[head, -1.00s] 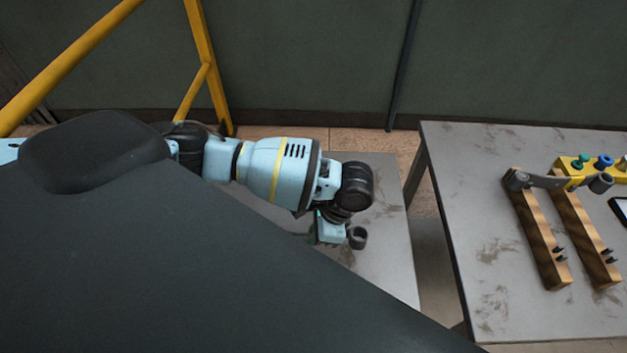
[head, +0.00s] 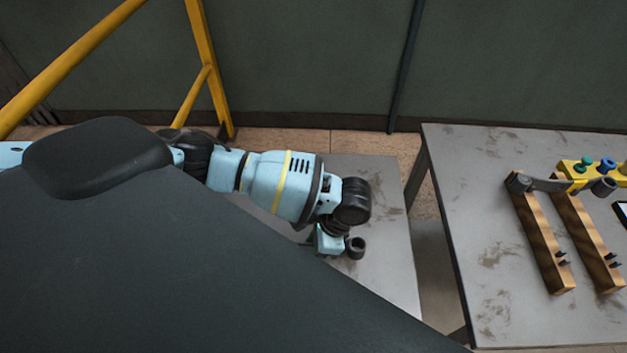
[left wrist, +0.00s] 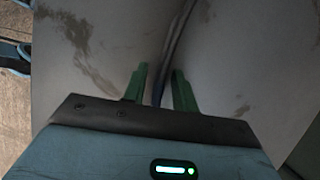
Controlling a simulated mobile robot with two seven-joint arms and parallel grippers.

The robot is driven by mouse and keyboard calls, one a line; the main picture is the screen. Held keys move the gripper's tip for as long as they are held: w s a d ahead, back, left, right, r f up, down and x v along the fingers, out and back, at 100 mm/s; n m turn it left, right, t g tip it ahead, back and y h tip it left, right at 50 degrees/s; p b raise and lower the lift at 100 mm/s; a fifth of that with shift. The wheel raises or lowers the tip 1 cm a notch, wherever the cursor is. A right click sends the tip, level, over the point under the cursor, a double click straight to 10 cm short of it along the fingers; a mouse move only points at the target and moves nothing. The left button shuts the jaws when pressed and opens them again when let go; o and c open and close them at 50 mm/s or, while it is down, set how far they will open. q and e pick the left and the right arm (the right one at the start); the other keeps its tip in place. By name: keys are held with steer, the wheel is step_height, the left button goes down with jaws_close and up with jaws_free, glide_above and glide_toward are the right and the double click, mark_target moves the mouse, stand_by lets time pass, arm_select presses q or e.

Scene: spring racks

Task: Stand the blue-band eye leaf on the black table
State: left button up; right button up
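My left gripper (head: 338,254) is over the lower grey table (head: 388,225) in the head view. A dark ring-shaped eye of a leaf (head: 356,247) shows just right of it. In the left wrist view, the green fingers of my left gripper (left wrist: 159,80) stand on both sides of the thin dark leaf (left wrist: 172,45), seen edge-on. The gripper appears shut on this leaf. Its far end runs out of the picture, and I cannot make out a blue band. No clearly black table top can be told. My right gripper is not in view.
A second grey table (head: 480,200) stands at the right. On it, another leaf (head: 550,184) with eyes lies across two wooden bars (head: 541,235) with small pegs. A yellow block (head: 577,170) with coloured knobs is behind. A yellow rail (head: 205,70) stands at the upper left.

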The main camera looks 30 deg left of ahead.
arm_select(q)
steer(key=p+v, duration=0.1)
steer(key=v, duration=1)
steer(key=shift+w+d+r, duration=0.15)
steer(key=shift+r, duration=0.4)
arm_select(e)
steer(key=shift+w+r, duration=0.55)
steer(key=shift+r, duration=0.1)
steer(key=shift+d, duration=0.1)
